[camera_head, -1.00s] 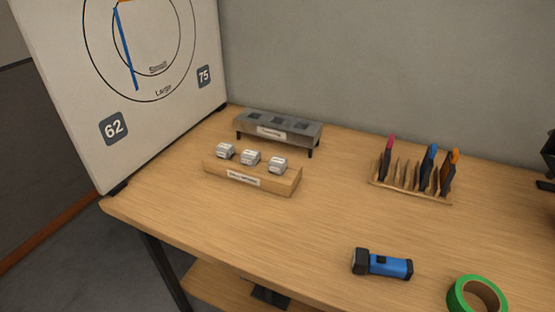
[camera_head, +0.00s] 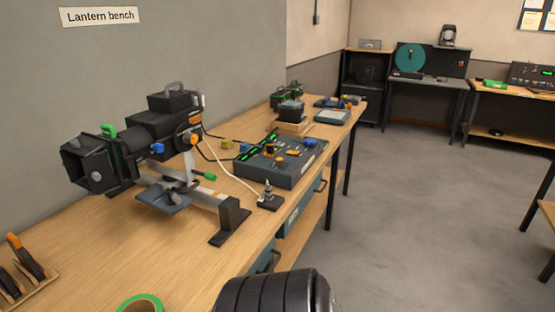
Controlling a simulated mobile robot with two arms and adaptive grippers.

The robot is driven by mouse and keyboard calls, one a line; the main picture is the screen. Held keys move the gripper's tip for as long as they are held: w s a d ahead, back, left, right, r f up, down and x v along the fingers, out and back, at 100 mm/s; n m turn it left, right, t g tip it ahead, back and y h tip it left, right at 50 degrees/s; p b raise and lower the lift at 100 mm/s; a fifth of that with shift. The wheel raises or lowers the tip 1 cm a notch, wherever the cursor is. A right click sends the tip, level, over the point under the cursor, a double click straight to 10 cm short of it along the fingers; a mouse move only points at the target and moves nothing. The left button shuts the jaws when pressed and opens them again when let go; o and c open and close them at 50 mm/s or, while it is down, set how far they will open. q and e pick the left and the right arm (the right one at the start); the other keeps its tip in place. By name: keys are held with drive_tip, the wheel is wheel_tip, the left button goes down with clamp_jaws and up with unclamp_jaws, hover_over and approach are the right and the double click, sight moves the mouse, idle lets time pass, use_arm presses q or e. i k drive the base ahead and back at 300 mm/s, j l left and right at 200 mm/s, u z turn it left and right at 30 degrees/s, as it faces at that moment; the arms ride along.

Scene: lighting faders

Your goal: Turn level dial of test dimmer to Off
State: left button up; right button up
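A dark blue-grey control box (camera_head: 302,171) sits on the wooden bench, right of the lantern. It has orange and blue knobs and a row of lit green marks on top. It may be the test dimmer, but I cannot read a label on it. Which knob is the level dial and where it points are too small to tell. A black rounded part of my own arm shows at the bottom edge. Neither gripper is in view.
A black stage lantern (camera_head: 150,140) on a stand fills the bench's middle. A small black block with a cable (camera_head: 270,203) stands near the front edge. Green tape (camera_head: 141,303) lies at the near end. Open grey floor (camera_head: 400,210) is to the right.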

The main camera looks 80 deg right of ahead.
sight(279, 161)
drive_tip(key=z, duration=2.75)
